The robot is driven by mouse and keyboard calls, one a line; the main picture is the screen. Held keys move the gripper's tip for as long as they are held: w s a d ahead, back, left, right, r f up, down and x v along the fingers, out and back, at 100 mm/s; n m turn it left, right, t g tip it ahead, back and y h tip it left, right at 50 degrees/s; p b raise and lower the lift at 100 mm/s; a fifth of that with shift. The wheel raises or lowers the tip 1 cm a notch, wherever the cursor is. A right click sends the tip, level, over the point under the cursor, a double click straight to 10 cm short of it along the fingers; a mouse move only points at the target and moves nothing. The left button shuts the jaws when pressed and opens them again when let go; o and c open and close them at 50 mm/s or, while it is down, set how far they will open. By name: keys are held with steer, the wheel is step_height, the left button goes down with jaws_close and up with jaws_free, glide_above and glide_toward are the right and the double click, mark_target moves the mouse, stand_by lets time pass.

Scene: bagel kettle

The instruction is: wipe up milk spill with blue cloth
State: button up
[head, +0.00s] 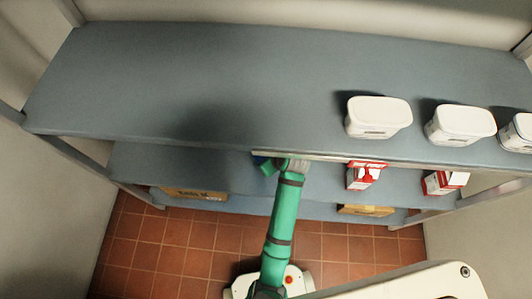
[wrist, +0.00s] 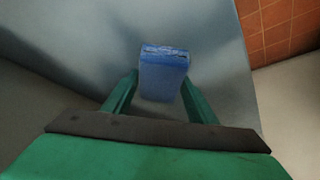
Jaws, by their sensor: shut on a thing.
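My gripper (wrist: 160,82) is shut on the blue cloth (wrist: 163,65), which sits as a folded block between the two green fingers in the wrist view. Behind the cloth is a grey-blue shelf surface; I cannot tell whether the cloth touches it. In the head view a small blue patch of the cloth (head: 258,160) shows by the end of my arm, just below the front edge of the top shelf. The top shelf hides the rest of the gripper there. I see no milk spill in either view.
The top shelf (head: 200,90) overhangs my gripper and carries several white tubs (head: 378,117) at right. On the lower shelf (head: 320,185) stand two red-and-white cartons (head: 360,177) (head: 440,183), right of my arm. Cardboard boxes (head: 195,194) (head: 367,210) sit lower. The tiled floor (head: 150,250) is clear at left.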

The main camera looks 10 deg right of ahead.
steer(key=shift+r, duration=2.35)
